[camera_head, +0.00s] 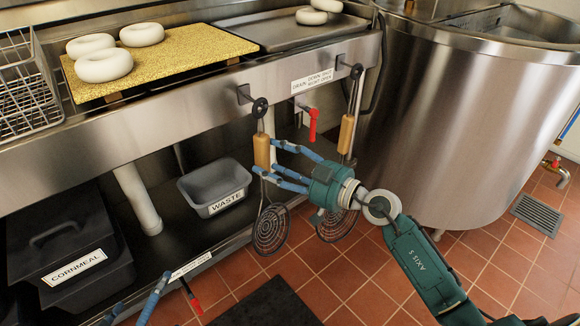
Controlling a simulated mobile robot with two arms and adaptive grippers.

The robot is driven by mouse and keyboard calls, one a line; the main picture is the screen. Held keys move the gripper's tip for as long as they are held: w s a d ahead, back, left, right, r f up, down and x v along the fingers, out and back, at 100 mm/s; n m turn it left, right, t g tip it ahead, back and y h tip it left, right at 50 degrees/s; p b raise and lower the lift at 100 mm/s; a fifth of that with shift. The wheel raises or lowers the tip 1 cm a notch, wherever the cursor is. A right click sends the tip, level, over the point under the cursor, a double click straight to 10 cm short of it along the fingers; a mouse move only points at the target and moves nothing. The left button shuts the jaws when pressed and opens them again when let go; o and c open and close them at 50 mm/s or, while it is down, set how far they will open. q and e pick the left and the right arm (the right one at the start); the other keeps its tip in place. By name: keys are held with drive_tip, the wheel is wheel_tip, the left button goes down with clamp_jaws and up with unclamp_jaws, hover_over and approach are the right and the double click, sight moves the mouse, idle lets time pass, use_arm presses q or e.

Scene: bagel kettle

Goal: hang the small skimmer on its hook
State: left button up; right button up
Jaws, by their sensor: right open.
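The small skimmer (271,230), with a wooden handle (262,152) and a round wire head, appears to be the left, shorter one of two. It hangs upright below the left hook (246,95), with a dark round ring (260,107) at its top. My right gripper (268,165) is open, its blue fingers reaching left around or beside the lower handle. I cannot tell whether they touch it. My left gripper (138,302) shows only its fingers at the bottom edge. They are spread apart and empty, with the rest out of view.
A longer skimmer (346,134) hangs from the right hook (356,71), its head partly behind my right gripper. A red valve handle (313,123) sits between the hooks. The steel kettle (450,120) stands to the right. A grey waste bin (214,186) is on the lower shelf.

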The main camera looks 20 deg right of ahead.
drive_tip(key=v, duration=1.1)
